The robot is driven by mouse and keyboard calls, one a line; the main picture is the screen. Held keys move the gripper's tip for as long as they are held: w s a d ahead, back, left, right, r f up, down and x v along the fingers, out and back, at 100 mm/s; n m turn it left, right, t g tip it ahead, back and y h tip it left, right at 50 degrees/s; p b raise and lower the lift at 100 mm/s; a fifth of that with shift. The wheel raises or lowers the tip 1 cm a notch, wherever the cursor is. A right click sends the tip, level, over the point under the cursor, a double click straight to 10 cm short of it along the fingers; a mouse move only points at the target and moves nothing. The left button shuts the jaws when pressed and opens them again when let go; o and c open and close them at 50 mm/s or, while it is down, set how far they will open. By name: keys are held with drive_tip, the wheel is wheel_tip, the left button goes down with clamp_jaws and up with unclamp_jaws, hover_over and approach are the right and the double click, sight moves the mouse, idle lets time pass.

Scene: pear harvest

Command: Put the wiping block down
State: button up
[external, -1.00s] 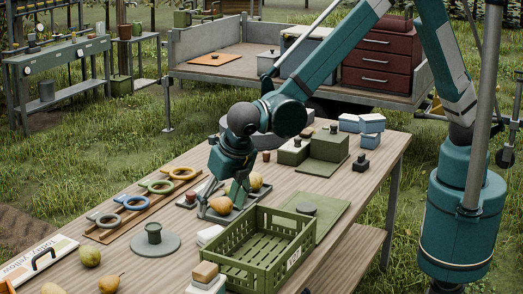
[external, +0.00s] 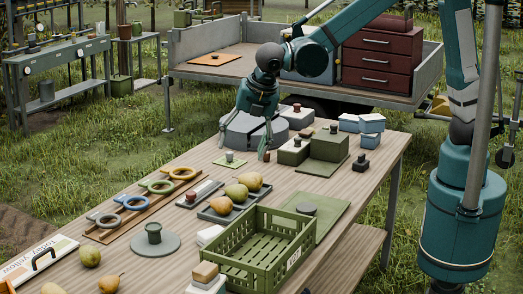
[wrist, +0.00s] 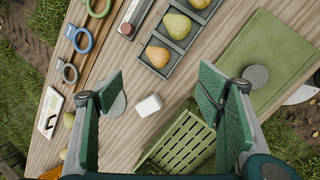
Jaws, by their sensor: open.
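A small white block (external: 210,235), which looks like the wiping block, lies on the wooden table beside the left corner of the green crate (external: 283,262). In the wrist view the white block (wrist: 148,105) lies on bare wood, seen between my spread fingers but well below them and touching neither. My gripper (external: 244,146) is open and empty, raised over the far part of the table, in front of grey rounded bins. In the wrist view my gripper (wrist: 158,90) shows its two green pads wide apart.
A grey tray (external: 204,213) holds three pears beyond the white block. A rack of coloured rings (external: 140,205) stands left of it. A tan block on a white one (external: 206,283) stands at the near edge. Green boxes (external: 328,146) stand at the far right.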

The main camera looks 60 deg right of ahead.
drive_tip(key=s+d+r+m, duration=0.2)
drive_tip(key=d+r+m, duration=0.15)
drive_tip(key=d, duration=0.45)
drive_tip(key=s+d+r+m+y, duration=0.1)
drive_tip(key=s+d+r+m, duration=0.2)
drive_tip(key=d, duration=0.5)
drive_tip(key=s+d+r+m, duration=0.2)
drive_tip(key=d+m, duration=0.3)
drive_tip(key=d, duration=0.4)
drive_tip(key=s+d+m+t, duration=0.3)
drive_tip(key=s+d+m, duration=0.9)
drive_tip(key=s+d, duration=0.2)
drive_tip(key=shift+s+d+f+m, duration=0.35)
drive_tip(key=shift+d+f, duration=0.05)
drive_tip(key=shift+d, duration=0.65)
